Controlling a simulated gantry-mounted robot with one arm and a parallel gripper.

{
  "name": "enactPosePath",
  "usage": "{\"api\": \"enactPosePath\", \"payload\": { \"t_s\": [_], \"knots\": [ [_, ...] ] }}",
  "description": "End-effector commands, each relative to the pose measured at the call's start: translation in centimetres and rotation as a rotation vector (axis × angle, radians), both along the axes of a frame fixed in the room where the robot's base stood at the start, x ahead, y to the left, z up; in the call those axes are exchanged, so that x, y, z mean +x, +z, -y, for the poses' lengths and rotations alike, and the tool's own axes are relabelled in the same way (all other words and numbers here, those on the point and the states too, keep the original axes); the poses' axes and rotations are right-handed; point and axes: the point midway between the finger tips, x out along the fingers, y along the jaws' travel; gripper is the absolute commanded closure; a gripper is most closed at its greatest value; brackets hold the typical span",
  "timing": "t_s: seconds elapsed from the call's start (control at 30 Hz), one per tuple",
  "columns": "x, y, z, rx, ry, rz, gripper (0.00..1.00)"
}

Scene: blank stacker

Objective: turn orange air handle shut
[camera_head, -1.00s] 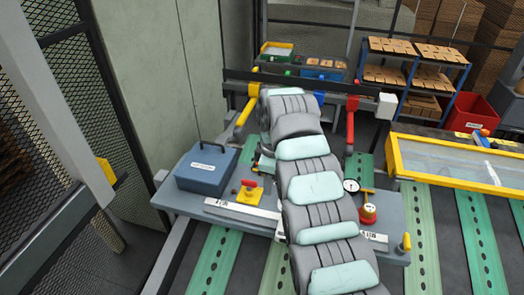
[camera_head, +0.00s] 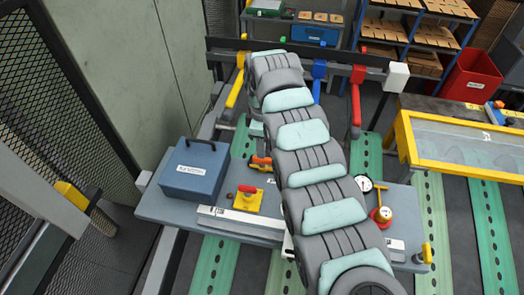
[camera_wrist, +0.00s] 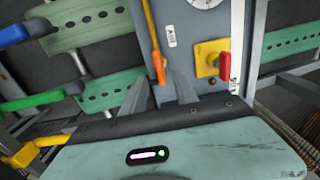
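The orange air handle (camera_wrist: 158,68) shows in the wrist view as an orange-tipped yellow lever on a grey panel, beside a small white label (camera_wrist: 171,37). My gripper (camera_wrist: 160,88) has its two grey fingers apart. The orange tip appears in the gap between them; I cannot tell whether they touch it. In the head view an orange handle (camera_head: 261,162) shows just left of my arm, partly covered. My gripper is hidden behind my arm there.
A red knob on a yellow plate (camera_wrist: 208,58) is close to the right finger; it also shows in the head view (camera_head: 248,198). A blue box (camera_head: 195,170) stands on the bench's left. Gauges (camera_head: 363,183) are right of my arm. Coloured levers (camera_head: 318,78) line the rail behind.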

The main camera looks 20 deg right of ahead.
Motion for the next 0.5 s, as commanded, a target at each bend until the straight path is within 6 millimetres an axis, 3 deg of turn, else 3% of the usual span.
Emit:
{"api": "enactPosePath", "payload": {
  "t_s": [0.2, 0.5],
  "knots": [
    [0.0, -3.7, -0.1, 0.002, 0.001, -0.001, 0.65],
    [0.0, -5.8, 0.0, 0.000, 0.001, 0.002, 0.65]
  ]
}}
